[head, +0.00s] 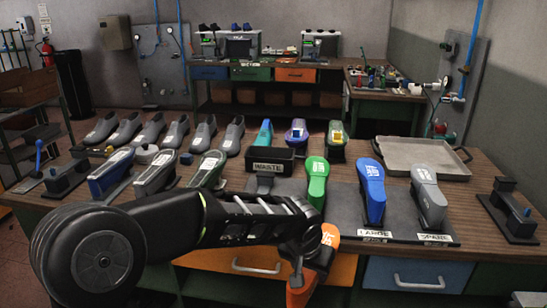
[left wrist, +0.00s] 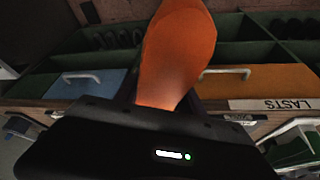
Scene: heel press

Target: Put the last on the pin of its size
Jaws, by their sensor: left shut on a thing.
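My left gripper (head: 303,250) is in front of the bench's near edge, shut on an orange last (head: 330,236) with a white label. In the left wrist view the orange last (left wrist: 178,55) stands out from between the jaws, its held end hidden. Behind it on the bench, a green last (head: 317,180), a blue last (head: 372,188) and a grey last (head: 428,197) stand tilted in a row on a dark base. The plate below the blue one reads LARGE (head: 375,236); the one below the grey reads SPARE (head: 435,238). No bare pin is clearly visible. My right gripper is out of view.
A dark WASTE bin (head: 270,165) stands behind the row, with a grey tray (head: 420,157) at back right. A small black press (head: 510,210) stands at the right. Several shoes and lasts fill the left side. Drawers, one blue (head: 418,273), line the bench front.

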